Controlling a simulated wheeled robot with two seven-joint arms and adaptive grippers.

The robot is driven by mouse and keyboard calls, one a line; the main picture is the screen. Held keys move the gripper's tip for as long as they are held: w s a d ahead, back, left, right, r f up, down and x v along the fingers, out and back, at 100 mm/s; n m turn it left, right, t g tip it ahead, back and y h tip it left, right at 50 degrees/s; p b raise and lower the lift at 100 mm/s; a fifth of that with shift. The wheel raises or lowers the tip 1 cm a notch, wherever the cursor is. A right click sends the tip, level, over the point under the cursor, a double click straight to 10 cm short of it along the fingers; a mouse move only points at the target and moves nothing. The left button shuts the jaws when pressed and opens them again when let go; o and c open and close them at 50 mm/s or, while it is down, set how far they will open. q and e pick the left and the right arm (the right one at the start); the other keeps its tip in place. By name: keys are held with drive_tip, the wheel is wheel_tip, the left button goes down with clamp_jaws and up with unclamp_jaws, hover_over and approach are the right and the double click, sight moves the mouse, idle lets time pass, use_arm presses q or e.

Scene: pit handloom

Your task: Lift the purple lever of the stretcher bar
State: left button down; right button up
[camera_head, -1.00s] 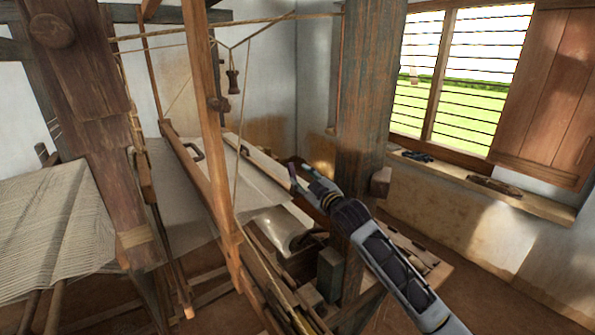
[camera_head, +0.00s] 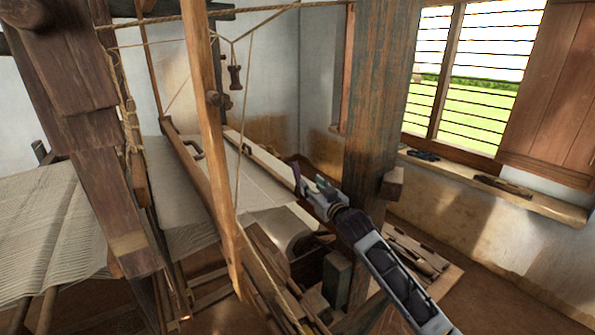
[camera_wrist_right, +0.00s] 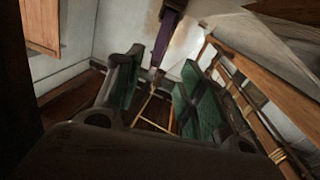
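The purple lever (camera_wrist_right: 166,38) shows in the right wrist view as a narrow upright strip, ahead of and between the finger ends. In the head view a small dark purple piece (camera_head: 298,176) shows just beside the gripper's tips, at the far end of the cloth. My right gripper (camera_head: 312,187) reaches in from the lower right past the wooden post. In the right wrist view its two green-padded fingers (camera_wrist_right: 158,78) are apart with nothing clearly held between them. I cannot tell whether a finger touches the lever. The stretcher bar is hard to make out. My left gripper is not in view.
A thick wooden post (camera_head: 374,130) stands close beside my right arm. The loom's slanted beam (camera_head: 212,150) and hanging cords are to the left. Pale cloth (camera_head: 260,185) stretches behind them. A window ledge (camera_head: 490,187) holds small dark objects at the right.

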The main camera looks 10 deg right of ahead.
sight(297, 171)
drive_tip(key=shift+w, duration=0.2)
drive_tip(key=shift+p+x, duration=0.95)
drive_tip(key=shift+x, duration=5.7)
clamp_jaws()
